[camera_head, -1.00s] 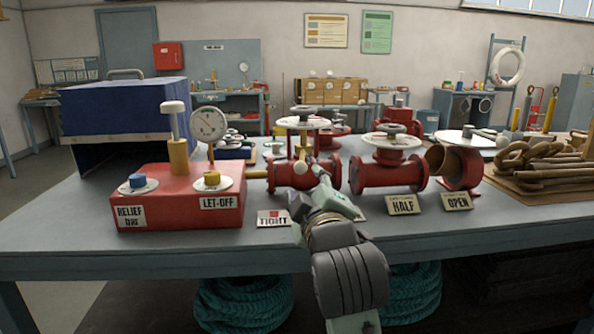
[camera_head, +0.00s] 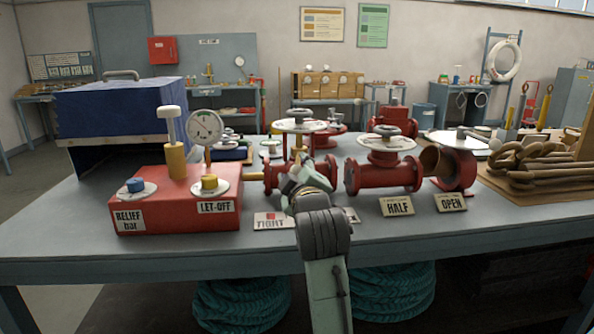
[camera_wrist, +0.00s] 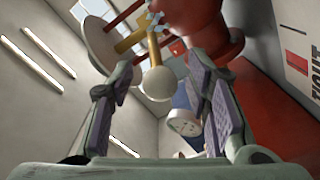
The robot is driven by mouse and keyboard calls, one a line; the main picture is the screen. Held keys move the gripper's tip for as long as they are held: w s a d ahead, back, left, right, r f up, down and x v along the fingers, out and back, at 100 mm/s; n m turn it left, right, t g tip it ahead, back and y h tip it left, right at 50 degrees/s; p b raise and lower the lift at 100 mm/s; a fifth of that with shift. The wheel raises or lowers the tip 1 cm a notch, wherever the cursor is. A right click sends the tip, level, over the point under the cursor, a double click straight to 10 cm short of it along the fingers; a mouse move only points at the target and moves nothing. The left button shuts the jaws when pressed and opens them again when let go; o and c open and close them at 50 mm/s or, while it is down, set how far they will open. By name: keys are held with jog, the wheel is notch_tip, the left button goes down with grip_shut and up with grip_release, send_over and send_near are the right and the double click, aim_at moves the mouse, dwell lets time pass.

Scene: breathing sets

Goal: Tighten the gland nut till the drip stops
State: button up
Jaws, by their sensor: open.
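The red valve with the TIGHT card (camera_head: 272,221) has a white handwheel (camera_head: 300,126) on top, and my arm covers its lower middle. In the wrist view a brass rod (camera_wrist: 153,50) with a cream ball end (camera_wrist: 158,84) stands out from the valve (camera_wrist: 200,20). A brass part (camera_wrist: 131,42) lies beside the rod, below the wheel's disc. I cannot make out the gland nut clearly, nor any drip. My gripper (camera_head: 304,174) is in front of this valve. In the wrist view its fingers are open on either side of the ball, with gaps showing.
The red pump box (camera_head: 180,205) with its gauge (camera_head: 205,127) stands close on the left. The HALF valve (camera_head: 384,176) and OPEN valve (camera_head: 452,165) stand to the right. A blue box (camera_head: 118,110) is behind left. The bench front (camera_head: 120,240) is clear.

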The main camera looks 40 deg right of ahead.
jog(key=shift+c, duration=0.5)
grip_shut()
dwell(0.3)
